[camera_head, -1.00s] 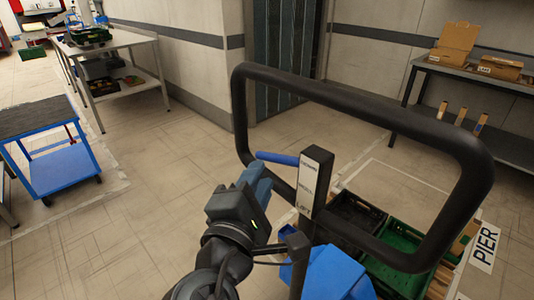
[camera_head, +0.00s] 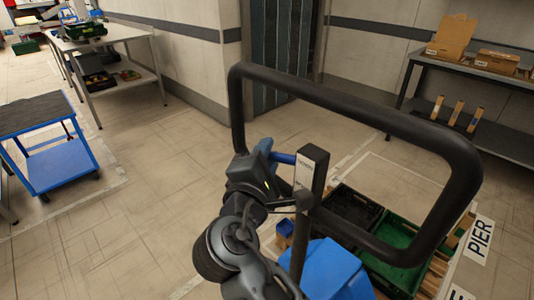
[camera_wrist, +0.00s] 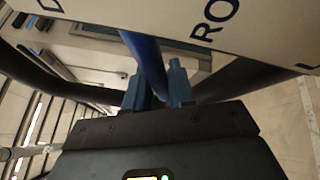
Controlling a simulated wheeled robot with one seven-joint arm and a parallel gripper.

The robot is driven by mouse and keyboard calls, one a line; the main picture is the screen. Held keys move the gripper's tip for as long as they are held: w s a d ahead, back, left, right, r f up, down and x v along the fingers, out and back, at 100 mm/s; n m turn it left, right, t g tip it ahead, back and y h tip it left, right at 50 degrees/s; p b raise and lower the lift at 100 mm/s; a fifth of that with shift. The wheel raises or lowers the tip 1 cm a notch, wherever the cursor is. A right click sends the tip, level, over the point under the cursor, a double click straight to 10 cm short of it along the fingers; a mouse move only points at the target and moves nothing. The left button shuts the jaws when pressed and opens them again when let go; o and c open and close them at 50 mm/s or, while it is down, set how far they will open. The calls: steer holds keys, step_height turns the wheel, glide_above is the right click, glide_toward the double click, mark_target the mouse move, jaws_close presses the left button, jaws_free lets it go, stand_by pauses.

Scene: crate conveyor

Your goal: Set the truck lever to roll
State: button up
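The lever is a blue rod (camera_head: 283,158) at the top end of a pale label plate (camera_head: 313,155) on a dark post, inside the truck's black handle loop (camera_head: 360,115). My gripper (camera_head: 268,150) is at the lever, left of the plate. In the wrist view, the lever (camera_wrist: 150,62) runs between my two blue fingers (camera_wrist: 158,88), which stand close on both sides of it. The plate (camera_wrist: 250,25) shows "RO" near the middle, part of a "D" at left and an "L" at right. The lever lies between the "D" and "RO".
Green (camera_head: 400,243) and black (camera_head: 350,212) crates sit beyond the handle, beside a "PIER" sign (camera_head: 481,240). A blue cart (camera_head: 60,168) and a table (camera_head: 110,35) stand at left, a grey shelf (camera_head: 480,80) at right. The floor at left is clear.

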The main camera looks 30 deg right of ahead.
jaws_close()
steer(key=shift+b, duration=0.3)
steer(key=shift+r+m+b, duration=0.1)
steer(key=shift+m+b, duration=0.3)
steer(key=shift+b, duration=0.1)
steer(key=shift+w+r+m+t+h+b, duration=0.2)
steer(key=shift+r+m+t+h+b, duration=0.3)
steer(key=shift+b, duration=0.6)
steer(key=shift+a+r+m+h+b, duration=0.1)
steer(key=shift+r+m+h+b, duration=0.2)
steer(key=shift+r+m+b, duration=0.65)
steer(key=shift+o, duration=1)
jaws_free()
